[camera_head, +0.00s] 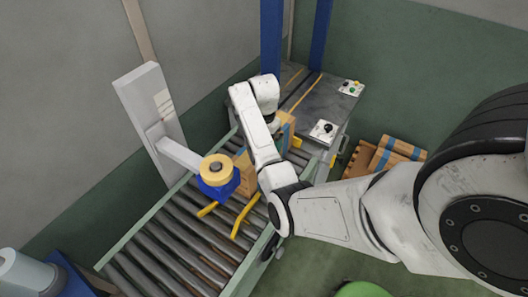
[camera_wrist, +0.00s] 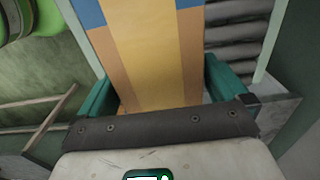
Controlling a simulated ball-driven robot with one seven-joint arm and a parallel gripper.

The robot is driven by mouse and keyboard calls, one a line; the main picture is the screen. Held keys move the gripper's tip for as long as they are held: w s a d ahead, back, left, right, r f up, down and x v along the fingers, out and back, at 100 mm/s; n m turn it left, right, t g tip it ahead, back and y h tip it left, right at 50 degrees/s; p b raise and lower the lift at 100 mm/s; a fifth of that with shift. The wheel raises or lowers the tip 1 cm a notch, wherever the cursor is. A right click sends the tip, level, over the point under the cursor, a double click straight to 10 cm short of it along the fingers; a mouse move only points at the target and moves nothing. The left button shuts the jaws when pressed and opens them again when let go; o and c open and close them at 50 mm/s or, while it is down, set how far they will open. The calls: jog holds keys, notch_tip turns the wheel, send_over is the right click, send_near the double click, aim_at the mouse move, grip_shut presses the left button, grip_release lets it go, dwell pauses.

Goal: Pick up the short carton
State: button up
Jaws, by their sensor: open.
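In the wrist view, a brown carton (camera_wrist: 150,50) with a pale tape band and blue patches fills the space between the two teal fingers of my gripper (camera_wrist: 162,88). The fingers are open, one on each side of it; I cannot tell whether they touch. In the head view, a brown carton with blue (camera_head: 288,122) shows beside my arm at the far end of the rollers, partly hidden. Another brown piece (camera_head: 242,165) shows left of my forearm, mostly hidden. I cannot tell for certain which is the short carton. My fingertips are hidden in the head view.
The roller conveyor (camera_head: 175,235) has green side rails and yellow bars. A blue and yellow tape head (camera_head: 217,178) on a grey post (camera_head: 150,110) stands over it. A control panel (camera_head: 325,130) is at the far end. Brown and blue flat pieces (camera_head: 390,155) lie on the floor at right.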

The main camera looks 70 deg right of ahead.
jog(key=shift+f, duration=1.2)
jog(key=shift+r, duration=0.1)
jog(key=c, duration=1.3)
